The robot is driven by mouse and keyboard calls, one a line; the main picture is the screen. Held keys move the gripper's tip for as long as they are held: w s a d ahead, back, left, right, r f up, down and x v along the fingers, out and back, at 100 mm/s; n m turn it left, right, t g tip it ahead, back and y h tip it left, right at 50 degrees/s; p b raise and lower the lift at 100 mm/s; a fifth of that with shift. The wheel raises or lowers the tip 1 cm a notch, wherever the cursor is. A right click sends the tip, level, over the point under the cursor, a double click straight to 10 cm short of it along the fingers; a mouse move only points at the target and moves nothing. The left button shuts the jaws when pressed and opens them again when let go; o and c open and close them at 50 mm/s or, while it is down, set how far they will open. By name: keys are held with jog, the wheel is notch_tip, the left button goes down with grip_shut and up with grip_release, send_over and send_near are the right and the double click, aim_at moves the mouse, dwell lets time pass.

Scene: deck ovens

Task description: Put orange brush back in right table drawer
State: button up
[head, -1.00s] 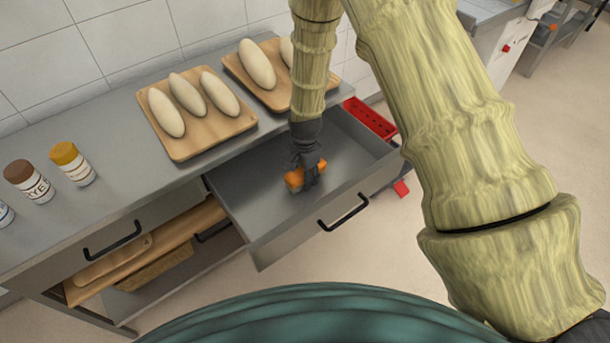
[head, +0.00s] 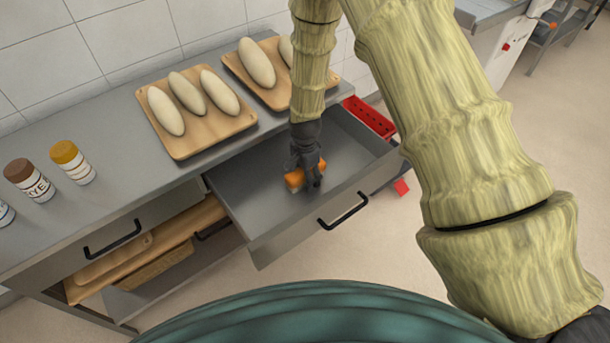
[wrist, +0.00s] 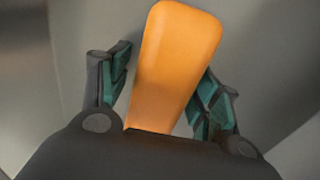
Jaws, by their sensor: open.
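The orange brush (head: 294,180) is inside the open right table drawer (head: 262,238), near the middle of its floor. In the wrist view the brush's orange body (wrist: 174,62) lies between the two fingers of my gripper (wrist: 163,92). The fingers are open, with a gap showing beside the brush on each side. In the head view my gripper (head: 305,178) is down in the drawer over the brush and hides part of it. The brush's lower end is hidden by the gripper body in the wrist view.
Two wooden boards with pale loaves (head: 188,104) lie on the grey tabletop (head: 110,130). Jars (head: 72,163) stand at the left. A left drawer (head: 100,240) is shut above a shelf with boards. A red crate (head: 370,118) is beyond the right drawer.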

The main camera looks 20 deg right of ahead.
jog(key=shift+r+b, duration=1.3)
jog(key=shift+r, duration=4.8)
